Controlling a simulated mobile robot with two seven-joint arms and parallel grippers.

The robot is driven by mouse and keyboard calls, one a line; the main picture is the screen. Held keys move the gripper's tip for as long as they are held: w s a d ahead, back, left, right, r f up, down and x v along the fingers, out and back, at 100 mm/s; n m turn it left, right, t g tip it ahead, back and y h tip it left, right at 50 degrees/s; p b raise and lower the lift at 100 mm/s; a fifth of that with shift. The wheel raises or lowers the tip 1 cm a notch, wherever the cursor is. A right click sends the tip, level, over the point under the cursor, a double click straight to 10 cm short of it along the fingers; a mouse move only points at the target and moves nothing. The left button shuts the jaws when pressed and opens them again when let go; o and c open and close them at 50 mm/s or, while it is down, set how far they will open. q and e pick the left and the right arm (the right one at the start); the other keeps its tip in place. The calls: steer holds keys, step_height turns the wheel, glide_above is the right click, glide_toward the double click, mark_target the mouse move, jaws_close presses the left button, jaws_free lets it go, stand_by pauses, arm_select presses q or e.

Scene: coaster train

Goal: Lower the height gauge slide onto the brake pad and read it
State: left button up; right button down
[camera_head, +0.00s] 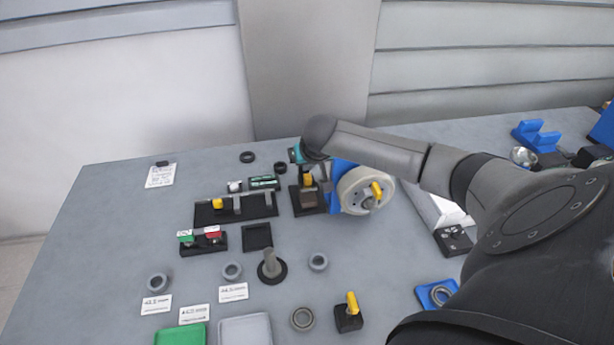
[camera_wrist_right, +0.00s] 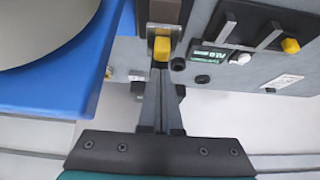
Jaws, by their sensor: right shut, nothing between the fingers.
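The height gauge stands on a black base (camera_head: 297,205) near the middle of the table, close to the blue wheel stand. Its slide seems to carry the yellow knob (camera_head: 307,179), which also shows in the right wrist view (camera_wrist_right: 162,48). A brownish block (camera_head: 309,199), perhaps the brake pad, sits below the knob; I cannot tell whether they touch. My right gripper (camera_wrist_right: 161,75) is shut and empty, its fingertips just short of the knob. In the head view its teal body (camera_head: 296,154) is above the gauge, mostly hidden by my arm. My left gripper is out of view.
The blue stand (camera_wrist_right: 95,75) with a pale wheel (camera_head: 357,192) is close beside the gauge. A small dark box with a green display (camera_head: 263,183) and a black fixture (camera_head: 215,216) lie left of it. Grey rings, cards and trays occupy the front. The table's left side is mostly clear.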

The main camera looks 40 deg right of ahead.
mark_target(309, 179)
steer(key=shift+f+b, duration=1.1)
steer(key=shift+f, duration=1.45)
step_height(309, 179, up, 9)
steer(key=p, duration=1)
steer(key=shift+r, duration=0.15)
steer(key=shift+s, duration=0.1)
